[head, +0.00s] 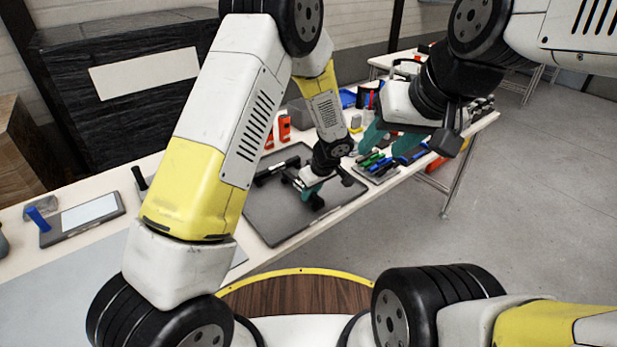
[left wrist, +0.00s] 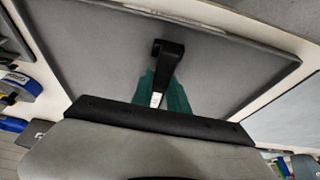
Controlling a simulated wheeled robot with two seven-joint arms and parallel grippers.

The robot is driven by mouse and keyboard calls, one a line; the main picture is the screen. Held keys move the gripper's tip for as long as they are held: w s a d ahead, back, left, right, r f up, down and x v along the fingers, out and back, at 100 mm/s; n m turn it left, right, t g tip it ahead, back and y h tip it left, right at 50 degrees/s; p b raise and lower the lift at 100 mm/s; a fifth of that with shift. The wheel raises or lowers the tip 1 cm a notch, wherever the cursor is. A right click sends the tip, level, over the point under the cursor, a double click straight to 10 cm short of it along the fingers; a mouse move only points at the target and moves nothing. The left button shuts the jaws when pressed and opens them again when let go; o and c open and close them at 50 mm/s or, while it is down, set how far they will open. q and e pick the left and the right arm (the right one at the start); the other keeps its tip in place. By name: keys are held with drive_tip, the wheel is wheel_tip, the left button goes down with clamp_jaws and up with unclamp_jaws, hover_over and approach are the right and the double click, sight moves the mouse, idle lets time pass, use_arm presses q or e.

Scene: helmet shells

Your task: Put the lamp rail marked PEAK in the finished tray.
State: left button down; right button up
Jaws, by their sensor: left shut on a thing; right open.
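My left gripper (head: 311,190) is shut on a dark lamp rail (head: 316,201), low over a dark grey tray (head: 262,222). In the left wrist view the teal fingers (left wrist: 170,95) close around the rail (left wrist: 168,58), whose dark end sticks out over the tray (left wrist: 110,55). A small white patch shows between the fingers; no lettering is readable, so I cannot tell if it says PEAK. Whether the rail touches the tray floor is unclear. Another black rail-like piece (head: 277,171) lies in the tray. My right gripper (head: 390,134) is open and empty, above the right part of the table.
A small tray of green, red and blue pieces (head: 376,167) stands right of the grey tray. Orange-red items (head: 284,128) stand behind it. A tablet-like panel (head: 90,214) and a blue item (head: 38,219) lie at the left. The grey tray's front is bare.

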use_arm(q)
drive_tip(key=shift+f, duration=0.35)
drive_tip(key=c, duration=1.3)
unclamp_jaws()
drive_tip(key=shift+f, duration=0.1)
